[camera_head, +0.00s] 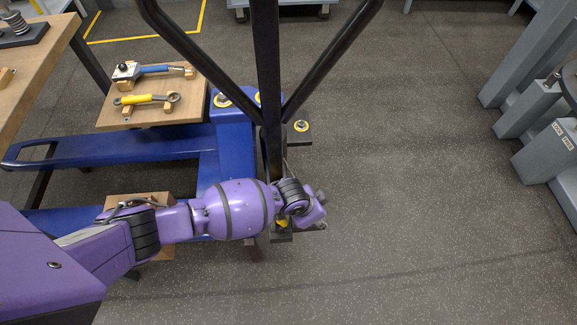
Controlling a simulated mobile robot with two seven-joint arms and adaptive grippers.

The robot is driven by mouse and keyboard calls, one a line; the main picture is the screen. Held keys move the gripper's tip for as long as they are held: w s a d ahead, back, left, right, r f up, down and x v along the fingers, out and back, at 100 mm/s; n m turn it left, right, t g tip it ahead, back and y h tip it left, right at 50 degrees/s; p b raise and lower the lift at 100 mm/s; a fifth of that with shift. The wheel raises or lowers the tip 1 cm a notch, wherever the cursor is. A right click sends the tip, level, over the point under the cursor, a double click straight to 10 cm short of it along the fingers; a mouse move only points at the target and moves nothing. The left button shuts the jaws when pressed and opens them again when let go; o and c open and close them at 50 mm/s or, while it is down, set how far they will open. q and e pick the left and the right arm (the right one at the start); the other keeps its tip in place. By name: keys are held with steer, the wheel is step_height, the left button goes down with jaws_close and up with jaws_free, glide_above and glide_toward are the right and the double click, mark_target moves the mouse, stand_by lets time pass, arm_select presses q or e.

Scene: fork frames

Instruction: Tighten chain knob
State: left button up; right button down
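A blue pallet jack (231,130) with a black handle frame (269,80) stands at centre left. My purple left arm reaches in from the lower left across the jack's lower part. Its wrist end is beside the foot of the handle, and my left gripper (318,222) is small and mostly hidden by the wrist. I cannot tell whether it is open or touching anything. I cannot make out a chain knob; the handle's foot is partly covered by my arm. Bolts with yellow rings show on the jack, one of them at the right bracket (301,126). My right gripper is not in view.
A wooden board (190,112) on the jack holds a blue-handled tool (160,69) and a yellow-handled wrench (146,99). A wooden bench (35,75) stands at the upper left. Grey steel stands (527,115) are at the right. The floor right of the jack is clear.

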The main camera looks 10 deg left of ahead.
arm_select(q)
steer(key=shift+w+r, duration=0.2)
steer(key=shift+w, duration=0.1)
steer(key=shift+a+r, duration=0.2)
steer(key=shift+r, duration=0.25)
steer(key=s+v, duration=0.1)
steer(key=v, duration=1)
steer(key=shift+f, duration=0.2)
